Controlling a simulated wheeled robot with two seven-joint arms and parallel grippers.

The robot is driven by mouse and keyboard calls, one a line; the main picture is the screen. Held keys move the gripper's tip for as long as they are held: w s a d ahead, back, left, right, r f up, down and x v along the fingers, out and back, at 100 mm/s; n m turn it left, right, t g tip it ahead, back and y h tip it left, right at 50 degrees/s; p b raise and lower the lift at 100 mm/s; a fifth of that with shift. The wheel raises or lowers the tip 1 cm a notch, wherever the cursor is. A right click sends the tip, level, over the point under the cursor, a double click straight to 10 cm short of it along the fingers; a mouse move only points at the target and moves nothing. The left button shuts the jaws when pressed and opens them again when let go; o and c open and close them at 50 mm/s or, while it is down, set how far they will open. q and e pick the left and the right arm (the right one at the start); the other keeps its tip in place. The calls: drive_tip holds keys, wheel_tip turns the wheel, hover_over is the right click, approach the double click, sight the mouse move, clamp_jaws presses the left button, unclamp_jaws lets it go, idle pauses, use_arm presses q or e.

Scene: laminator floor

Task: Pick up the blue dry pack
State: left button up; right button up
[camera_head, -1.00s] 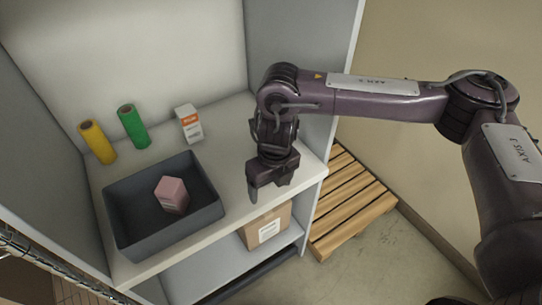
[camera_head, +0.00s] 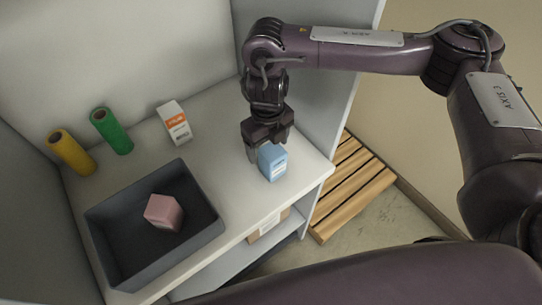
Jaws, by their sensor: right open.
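The blue dry pack (camera_head: 273,163) is a small light-blue box with a pale label, standing on the white shelf (camera_head: 215,160) toward its right end. My right gripper (camera_head: 266,150) points down right at the pack, just above and behind it. Its jaws are open, and the pack hides part of the far finger. I cannot tell whether a finger touches the pack. My left gripper is not in view.
A dark grey tray (camera_head: 104,246) holding a pink box (camera_head: 163,213) stands at the left. Behind it are a yellow roll (camera_head: 71,152), a green roll (camera_head: 112,131) and a white-orange box (camera_head: 175,121). A wooden pallet (camera_head: 350,187) lies on the floor at the right.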

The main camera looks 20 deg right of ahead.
drive_tip(key=shift+s+d+f, duration=0.15)
drive_tip(key=shift+s+f, duration=0.1)
drive_tip(key=shift+f, duration=0.5)
drive_tip(key=shift+d+f, duration=0.2)
drive_tip(key=shift+f, duration=0.95)
drive_tip(key=shift+d+f, duration=0.15)
drive_tip(key=shift+f, duration=1)
drive_tip(key=shift+c, duration=0.3)
drive_tip(key=c, duration=1.1)
drive_tip(key=shift+r, duration=0.15)
drive_tip(key=shift+c, duration=0.2)
